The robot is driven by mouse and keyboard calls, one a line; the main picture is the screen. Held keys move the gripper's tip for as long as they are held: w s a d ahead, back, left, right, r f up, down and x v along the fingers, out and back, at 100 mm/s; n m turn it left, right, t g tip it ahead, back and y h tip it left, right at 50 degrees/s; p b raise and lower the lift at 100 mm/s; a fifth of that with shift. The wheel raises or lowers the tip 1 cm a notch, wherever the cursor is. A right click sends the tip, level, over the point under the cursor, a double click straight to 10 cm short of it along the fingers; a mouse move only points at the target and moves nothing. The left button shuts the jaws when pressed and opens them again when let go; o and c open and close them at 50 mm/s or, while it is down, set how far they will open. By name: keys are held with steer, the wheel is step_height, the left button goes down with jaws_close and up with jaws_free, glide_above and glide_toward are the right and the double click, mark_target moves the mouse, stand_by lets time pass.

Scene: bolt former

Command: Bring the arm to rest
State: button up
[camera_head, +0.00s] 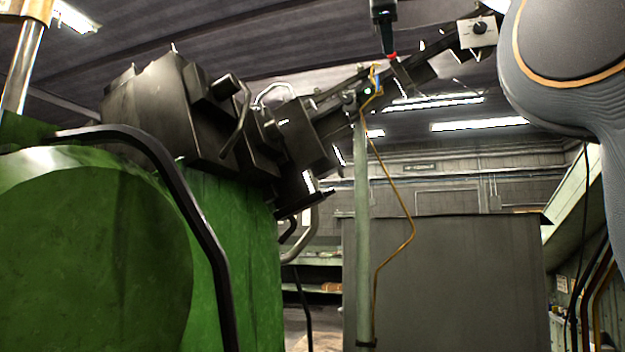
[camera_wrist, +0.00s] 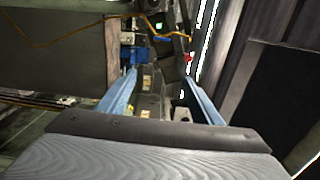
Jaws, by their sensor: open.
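My gripper (camera_wrist: 160,82) shows in the wrist view, with its two blue fingers spread apart. Nothing is held between them. Behind the gap I see dark machine parts, a blue part (camera_wrist: 128,55) and a small red spot (camera_wrist: 187,58); I cannot tell how far off they are. In the head view a grey, rounded link of my arm (camera_head: 570,60) with a tan ring fills the upper right. My gripper does not show in that view.
A green machine (camera_head: 90,250) with a dark bent handrail (camera_head: 190,200) fills the left. Its dark feed unit (camera_head: 165,115) slopes up to the right. A pale post (camera_head: 362,220) with an orange cable (camera_head: 410,215) stands mid-view before a grey cabinet (camera_head: 445,280). A dark red-tipped device (camera_head: 384,15) hangs above.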

steer(key=w+a+f+n+g+y+p, duration=0.15)
steer(key=w+f+n, duration=0.35)
steer(key=f, duration=0.6)
steer(key=w+a+f+n+g+y+p, duration=0.1)
steer(key=w+f+n+g, duration=0.2)
steer(key=w+f, duration=0.65)
steer(key=s+f+n+g+y+p, duration=0.1)
steer(key=s+f+n+g, duration=0.15)
steer(key=f, duration=1.05)
steer(key=s+f+n+g+p, duration=0.1)
steer(key=f+n, duration=0.2)
steer(key=f, duration=0.9)
steer(key=s+d+f+n+g+p, duration=0.1)
steer(key=s+f+n+g, duration=0.1)
steer(key=s+f, duration=0.45)
steer(key=s+d+f+n+g+y, duration=0.1)
steer(key=s+f, duration=0.2)
steer(key=f, duration=0.7)
steer(key=s+d+f+n+g+p, duration=0.15)
steer(key=s+f, duration=0.25)
steer(key=f, duration=0.5)
steer(key=s+f+n+g, duration=0.1)
steer(key=s+f+g, duration=0.1)
steer(key=s+f, duration=0.5)
steer(key=s+d+f+n+g+y, duration=0.1)
steer(key=s+f, duration=0.6)
steer(key=s, duration=0.8)
steer(key=shift+f+n+g+p, duration=0.3)
steer(key=shift+n+g+p, duration=0.05)
steer(key=shift+n+g, duration=0.5)
